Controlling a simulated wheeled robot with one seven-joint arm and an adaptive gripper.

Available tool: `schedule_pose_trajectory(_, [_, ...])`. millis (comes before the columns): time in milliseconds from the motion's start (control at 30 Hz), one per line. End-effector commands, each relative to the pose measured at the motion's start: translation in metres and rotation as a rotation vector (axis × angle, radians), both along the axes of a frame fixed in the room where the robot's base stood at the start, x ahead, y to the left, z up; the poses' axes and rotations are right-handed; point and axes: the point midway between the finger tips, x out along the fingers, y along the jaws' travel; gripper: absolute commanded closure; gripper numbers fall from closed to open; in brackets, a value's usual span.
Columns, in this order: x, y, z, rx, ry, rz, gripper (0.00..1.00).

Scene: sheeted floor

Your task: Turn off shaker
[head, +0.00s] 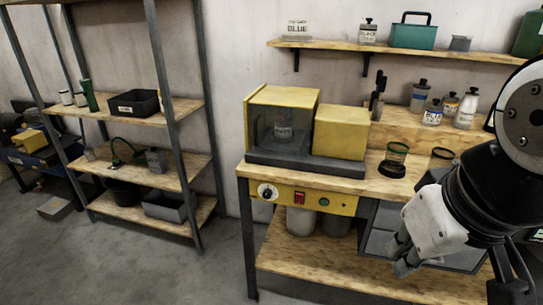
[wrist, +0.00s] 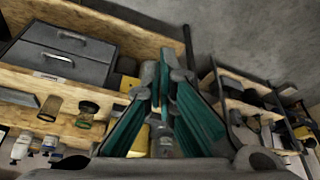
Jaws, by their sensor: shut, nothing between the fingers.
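The shaker (head: 283,110) is a yellow housing with a clear-fronted chamber and a dark base on the wooden bench. A bottle (head: 284,124) stands inside the chamber. A yellow control panel (head: 345,204) runs along the bench's front edge, with a round knob (head: 267,191), a red switch (head: 299,198) and a small green button (head: 323,202). Whether the switch is on cannot be made out. My gripper (head: 402,262) is shut and empty, in front of the bench, right of the panel and apart from it. In the wrist view my gripper (wrist: 163,72) hides most of the shaker area.
A drawer unit (head: 378,225) sits under the bench, behind my gripper; it also shows in the wrist view (wrist: 62,52). Jars (head: 393,160) and several bottles stand on the bench's right side. A metal shelf rack (head: 150,122) stands left. The floor before the bench's left is clear.

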Motion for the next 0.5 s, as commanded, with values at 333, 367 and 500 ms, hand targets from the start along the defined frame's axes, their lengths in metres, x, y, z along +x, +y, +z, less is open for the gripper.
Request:
schedule_pose_trajectory(333, [0.096, -0.002, -0.016, -0.269, 0.047, 0.549, 1.00])
schedule_pose_trajectory(367, [0.106, -0.001, -0.019, -0.296, 0.053, 0.609, 1.00])
schedule_pose_trajectory(500, [0.154, 0.003, -0.033, -0.418, 0.080, 0.892, 1.00])
